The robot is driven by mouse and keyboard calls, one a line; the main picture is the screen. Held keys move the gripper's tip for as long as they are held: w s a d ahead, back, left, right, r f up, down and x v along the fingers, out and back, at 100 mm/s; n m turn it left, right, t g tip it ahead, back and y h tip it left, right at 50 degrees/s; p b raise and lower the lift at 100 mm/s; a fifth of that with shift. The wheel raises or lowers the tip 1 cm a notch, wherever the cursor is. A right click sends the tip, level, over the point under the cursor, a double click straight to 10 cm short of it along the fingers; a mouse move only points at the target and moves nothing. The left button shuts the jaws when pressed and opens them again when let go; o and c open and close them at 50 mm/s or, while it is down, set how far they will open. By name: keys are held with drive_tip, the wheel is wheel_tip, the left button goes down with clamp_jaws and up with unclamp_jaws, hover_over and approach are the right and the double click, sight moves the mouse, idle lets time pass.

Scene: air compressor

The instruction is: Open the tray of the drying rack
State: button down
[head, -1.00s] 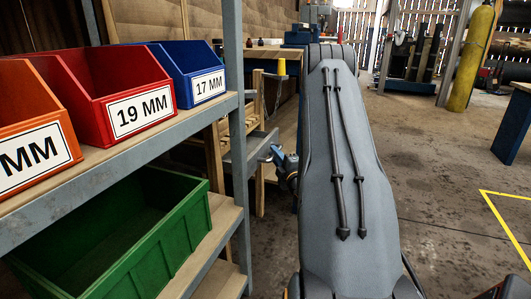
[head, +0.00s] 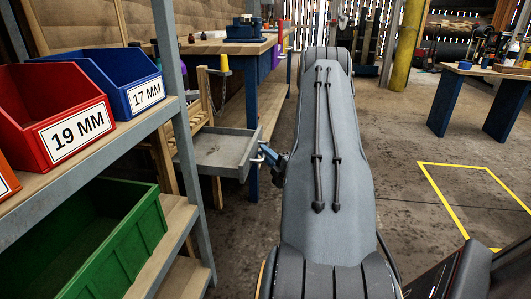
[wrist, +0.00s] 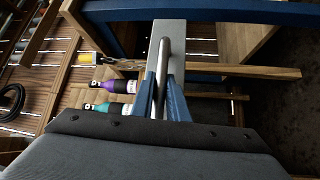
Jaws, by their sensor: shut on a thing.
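The drying rack is a wooden frame (head: 203,95) behind the shelf post in the head view. Its grey metal tray (head: 205,160) sticks out from the frame to the right. The tray's front wall with a round metal bar handle (wrist: 163,52) shows in the wrist view. My gripper (head: 266,152) is at the tray's front end in the head view. In the wrist view its blue fingers (wrist: 163,85) are shut on the handle, one on each side. Part of the tray and rack is hidden by the shelf post.
A metal shelf (head: 150,135) with red (head: 55,115), blue (head: 115,80) and green (head: 95,235) bins stands close on the left. A blue-legged workbench (head: 225,45) is behind the rack. Open floor (head: 390,150) lies to the right, with another table (head: 490,70) beyond.

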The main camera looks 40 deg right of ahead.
drive_tip(key=c, duration=1.7)
unclamp_jaws()
drive_tip(key=shift+c, duration=0.2)
drive_tip(key=p+v, duration=0.1)
drive_tip(key=v, duration=0.6)
drive_tip(key=shift+s+a+p, duration=0.15)
drive_tip(key=shift+s+p, duration=0.15)
drive_tip(key=shift+s, duration=0.05)
